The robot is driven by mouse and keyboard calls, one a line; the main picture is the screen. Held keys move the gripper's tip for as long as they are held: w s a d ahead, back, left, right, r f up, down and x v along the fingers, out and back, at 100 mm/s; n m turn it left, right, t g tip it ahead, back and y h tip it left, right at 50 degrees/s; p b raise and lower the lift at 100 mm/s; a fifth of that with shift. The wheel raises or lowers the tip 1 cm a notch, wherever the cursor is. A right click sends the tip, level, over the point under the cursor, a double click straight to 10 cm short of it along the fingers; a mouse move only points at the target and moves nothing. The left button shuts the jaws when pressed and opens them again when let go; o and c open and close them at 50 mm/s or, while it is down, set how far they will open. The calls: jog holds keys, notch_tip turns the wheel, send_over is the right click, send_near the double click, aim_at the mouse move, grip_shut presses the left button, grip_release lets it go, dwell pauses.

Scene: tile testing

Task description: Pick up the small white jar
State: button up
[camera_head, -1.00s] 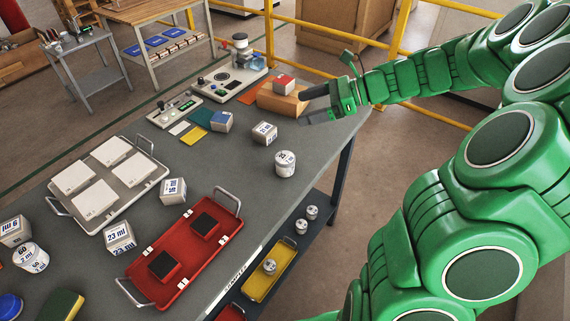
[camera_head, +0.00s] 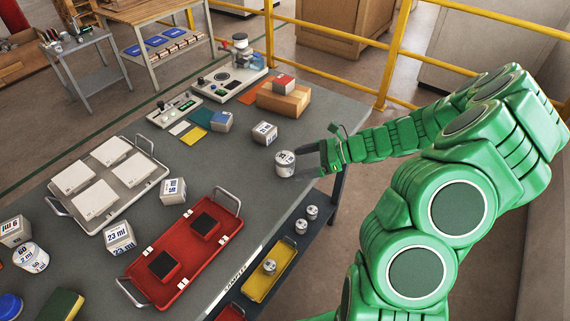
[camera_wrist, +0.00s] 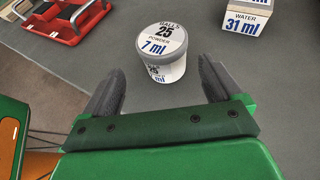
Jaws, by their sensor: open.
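The small white jar (camera_head: 285,163) stands upright near the right edge of the grey table. It has a grey lid rim and printed text; in the wrist view the jar (camera_wrist: 162,55) reads "BALLS 25 POWDER 7 ml". My gripper (camera_head: 309,160) is at the jar's right side, close to it. In the wrist view my gripper (camera_wrist: 160,85) is open, with one dark finger to each side of the jar's lower part. The jar's near side lies at or just beyond the fingertips; I cannot tell whether either finger touches it.
A white box marked 31 ml (camera_wrist: 245,18) stands close by, also seen in the head view (camera_head: 264,133). A red tray (camera_head: 160,292) and a white tray (camera_head: 152,183) lie to the left. Table (camera_head: 245,190) around the jar is bare.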

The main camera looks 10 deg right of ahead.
aim_at(280, 164)
jog(key=shift+w+x, duration=0.15)
jog(key=shift+x, duration=1.7)
jog(key=shift+w+x, duration=0.15)
jog(key=shift+x, duration=1.7)
jog(key=shift+r, duration=0.15)
jog(key=c, duration=1.1)
jog(key=shift+r, duration=0.15)
